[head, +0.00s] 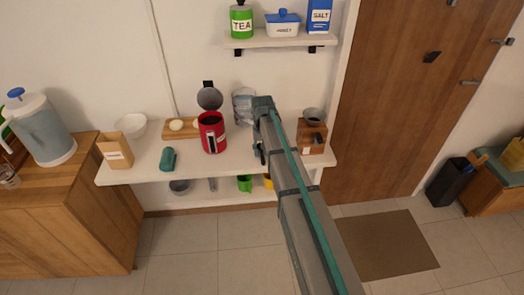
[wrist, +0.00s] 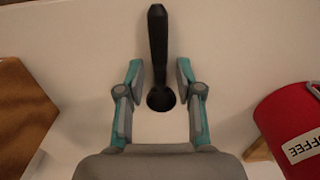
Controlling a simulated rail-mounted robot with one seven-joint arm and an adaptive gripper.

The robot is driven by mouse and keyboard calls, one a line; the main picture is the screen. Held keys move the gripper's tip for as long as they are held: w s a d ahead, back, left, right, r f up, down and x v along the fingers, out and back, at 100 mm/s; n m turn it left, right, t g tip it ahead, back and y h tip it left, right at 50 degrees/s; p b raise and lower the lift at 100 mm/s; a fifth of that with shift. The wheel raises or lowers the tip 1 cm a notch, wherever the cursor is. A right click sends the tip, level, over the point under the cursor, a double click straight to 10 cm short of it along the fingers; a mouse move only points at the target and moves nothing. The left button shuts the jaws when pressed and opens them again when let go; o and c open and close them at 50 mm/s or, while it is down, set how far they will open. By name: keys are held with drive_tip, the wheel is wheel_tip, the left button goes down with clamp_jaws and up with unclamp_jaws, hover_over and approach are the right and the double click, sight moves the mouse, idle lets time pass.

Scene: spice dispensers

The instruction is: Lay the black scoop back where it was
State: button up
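The black scoop (wrist: 158,40) shows in the wrist view on or just above the white shelf top (wrist: 80,40). Its handle points to the top of the picture and its round bowl is lower, between my fingers. My gripper (wrist: 158,72) is open around it, with a clear gap between the scoop and each finger. In the head view my arm hides most of the gripper, and I cannot make out the scoop there.
The red coffee canister (head: 212,134), lid raised, stands left of my gripper in the head view. A wooden grinder (head: 312,137) stands on the right. A glass jar (head: 243,106) is behind. A teal object (head: 167,159) and a paper bag (head: 115,151) are farther left.

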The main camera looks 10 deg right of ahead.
sight(262, 152)
drive_tip(key=shift+o, duration=0.2)
wheel_tip(262, 152, up, 12)
drive_tip(key=s+d+f+g, duration=0.1)
drive_tip(key=s+f+g, duration=0.1)
drive_tip(key=s+f, duration=1.25)
drive_tip(key=s+d+f+g, duration=0.1)
drive_tip(key=s+f+g, duration=0.1)
drive_tip(key=s+f, duration=1.25)
drive_tip(key=s+f+g, duration=0.1)
drive_tip(key=s+f, duration=0.4)
drive_tip(key=s, duration=0.4)
drive_tip(key=s+a+f+g, duration=0.1)
drive_tip(key=s+f, duration=0.5)
drive_tip(key=s, duration=0.3)
drive_tip(key=s+a+f+n+b, duration=0.1)
drive_tip(key=s+f, duration=0.4)
drive_tip(key=s, duration=0.4)
drive_tip(key=shift+f+g, duration=0.2)
drive_tip(key=shift+g, duration=0.2)
drive_tip(key=shift+s, duration=0.1)
